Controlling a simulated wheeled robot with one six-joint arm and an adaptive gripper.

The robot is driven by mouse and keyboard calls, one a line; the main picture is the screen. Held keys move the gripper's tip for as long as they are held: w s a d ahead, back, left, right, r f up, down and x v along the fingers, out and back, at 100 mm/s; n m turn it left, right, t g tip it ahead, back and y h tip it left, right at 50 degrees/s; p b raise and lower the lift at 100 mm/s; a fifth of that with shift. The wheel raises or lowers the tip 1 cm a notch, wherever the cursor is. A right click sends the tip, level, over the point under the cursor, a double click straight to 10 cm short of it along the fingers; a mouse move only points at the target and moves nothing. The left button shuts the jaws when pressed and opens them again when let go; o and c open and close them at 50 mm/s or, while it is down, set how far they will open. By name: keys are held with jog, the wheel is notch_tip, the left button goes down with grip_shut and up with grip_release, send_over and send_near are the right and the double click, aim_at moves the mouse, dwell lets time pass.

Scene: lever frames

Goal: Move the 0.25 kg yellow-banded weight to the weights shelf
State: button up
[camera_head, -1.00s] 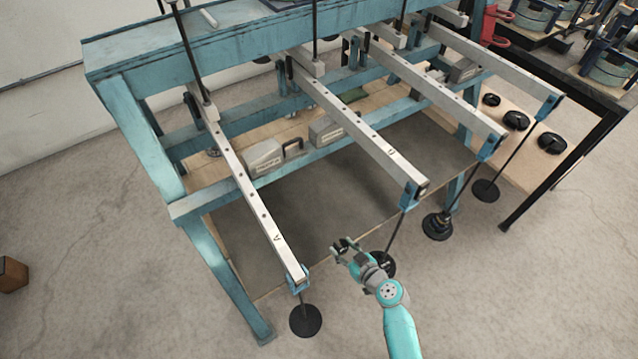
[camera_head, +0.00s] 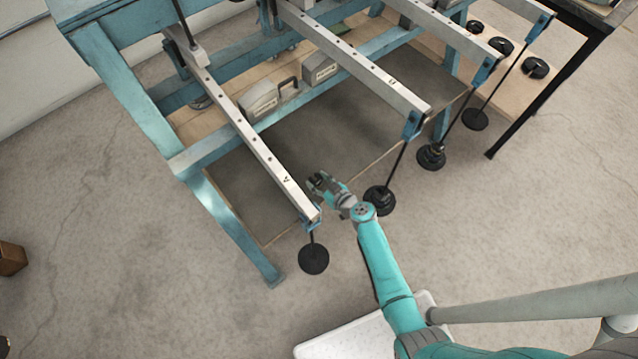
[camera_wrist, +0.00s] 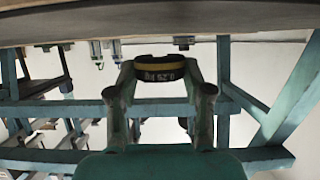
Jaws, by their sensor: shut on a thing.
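My gripper (camera_head: 318,184) is shut on the yellow-banded weight (camera_wrist: 160,70), a small dark disc with a yellow band. In the wrist view it sits between the two fingertips, and its marking reads upside down, like 0.25. In the head view the gripper is beside the end of the lever marked A, over the dark board, and the weight is hard to make out. A light wooden shelf (camera_head: 512,92) at the right bears black weights (camera_head: 500,46); I cannot tell whether it is the weights shelf.
Lever A (camera_head: 255,142) ends just below my gripper, with a hanging black disc (camera_head: 313,260). Another hanger (camera_head: 379,200) is close to the right of my wrist. The blue frame (camera_head: 225,222) stands left. A dark board (camera_head: 345,130) lies beneath the levers.

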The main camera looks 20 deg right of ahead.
aim_at(319, 186)
jog(key=shift+f, duration=1.5)
jog(key=o, duration=1.1)
jog(key=shift+f, duration=0.15)
jog(key=shift+o, duration=0.2)
jog(key=v, duration=1.2)
jog(key=shift+r, duration=0.25)
